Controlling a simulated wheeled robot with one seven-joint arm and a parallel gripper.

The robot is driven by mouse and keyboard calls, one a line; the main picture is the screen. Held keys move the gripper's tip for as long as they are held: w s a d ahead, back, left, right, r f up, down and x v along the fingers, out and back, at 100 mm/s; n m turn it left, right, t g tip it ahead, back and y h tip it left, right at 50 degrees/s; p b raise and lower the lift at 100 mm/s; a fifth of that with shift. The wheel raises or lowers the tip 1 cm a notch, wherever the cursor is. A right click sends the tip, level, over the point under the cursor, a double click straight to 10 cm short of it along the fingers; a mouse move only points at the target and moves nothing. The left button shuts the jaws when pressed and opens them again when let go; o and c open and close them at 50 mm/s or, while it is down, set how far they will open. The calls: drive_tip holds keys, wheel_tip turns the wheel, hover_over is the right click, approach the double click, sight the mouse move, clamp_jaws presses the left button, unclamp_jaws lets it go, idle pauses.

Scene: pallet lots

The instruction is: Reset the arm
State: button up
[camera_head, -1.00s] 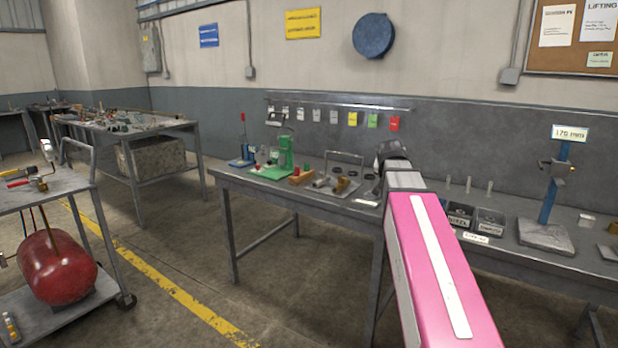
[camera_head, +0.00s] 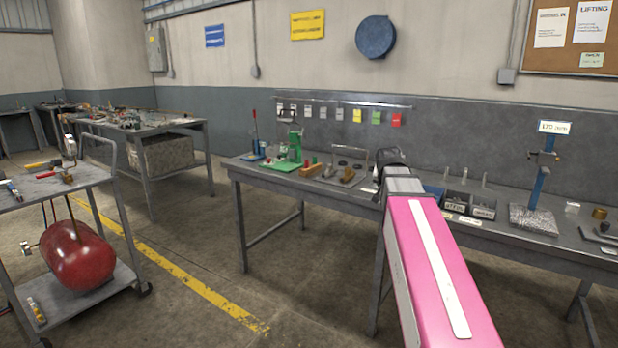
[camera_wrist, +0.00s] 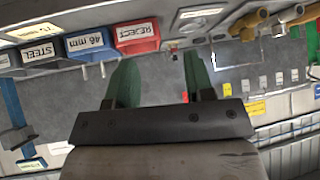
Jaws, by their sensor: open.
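My gripper (camera_wrist: 158,85) shows in the wrist view with its two green fingers spread apart and nothing between them. In the head view my pink arm reaches forward over the front edge of the long workbench (camera_head: 335,197), and it hides part of the bench. The fingers themselves cannot be made out in the head view.
The workbench bears a green press (camera_head: 293,150), a blue stand (camera_head: 540,185) and small bins, including a red REJECT bin (camera_wrist: 137,36). A cart (camera_head: 85,180) with a red tank (camera_head: 78,254) stands at left. The floor between cart and bench is clear.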

drive_tip(key=s+a+f+n+g+y, duration=0.1)
drive_tip(key=s+a+f+g, duration=0.1)
drive_tip(key=s+f, duration=0.5)
drive_tip(key=s+a+f+n+g+y, duration=0.1)
drive_tip(key=s+f, duration=0.6)
drive_tip(key=f, duration=0.9)
drive_tip(key=s+a+f+n+g, duration=0.2)
drive_tip(key=s+a+f+g, duration=0.3)
drive_tip(key=f, duration=0.6)
drive_tip(key=shift+s+a+f+n+y, duration=0.4)
drive_tip(key=shift+s+a, duration=0.1)
drive_tip(key=shift+s, duration=0.7)
